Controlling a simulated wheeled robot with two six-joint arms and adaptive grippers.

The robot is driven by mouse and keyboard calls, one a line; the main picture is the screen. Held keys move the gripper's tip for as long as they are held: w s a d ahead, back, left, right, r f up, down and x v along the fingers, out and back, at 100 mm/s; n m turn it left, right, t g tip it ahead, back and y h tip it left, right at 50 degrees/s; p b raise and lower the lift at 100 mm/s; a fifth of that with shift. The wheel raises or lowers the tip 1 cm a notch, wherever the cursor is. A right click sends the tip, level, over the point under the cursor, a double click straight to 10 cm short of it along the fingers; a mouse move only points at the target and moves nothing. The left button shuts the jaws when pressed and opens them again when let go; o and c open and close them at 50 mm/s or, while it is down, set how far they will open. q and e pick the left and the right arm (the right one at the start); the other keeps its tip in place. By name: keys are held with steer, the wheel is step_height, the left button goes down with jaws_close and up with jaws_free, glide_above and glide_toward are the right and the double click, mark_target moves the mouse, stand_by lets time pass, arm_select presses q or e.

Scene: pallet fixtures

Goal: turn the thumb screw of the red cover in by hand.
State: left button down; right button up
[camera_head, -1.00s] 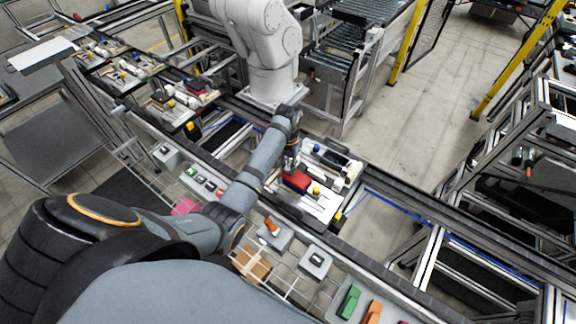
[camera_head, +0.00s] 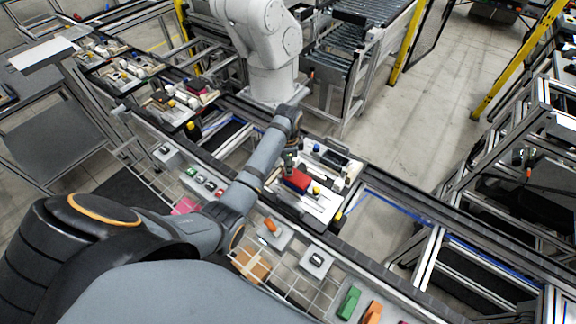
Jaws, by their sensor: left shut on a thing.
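The red cover (camera_head: 297,181) sits on the light pallet fixture (camera_head: 318,207) on the conveyor, right of the middle of the view. My left gripper (camera_head: 291,168) points down at the cover's upper left end. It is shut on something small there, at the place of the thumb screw. The screw itself is hidden by the fingers. My right gripper is not in view.
A yellow knob (camera_head: 316,190) and a dark cylinder (camera_head: 334,158) are on the same fixture. A white robot arm (camera_head: 268,50) stands behind the conveyor. More loaded pallets stand at the upper left.

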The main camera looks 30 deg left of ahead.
arm_select(q)
steer(key=m, duration=1.1)
steer(key=shift+m, duration=0.4)
stand_by(0.3)
steer(key=c, duration=1.1)
jaws_free()
steer(key=shift+c, duration=0.2)
step_height(320, 180, up, 8)
steer(key=shift+f, duration=0.25)
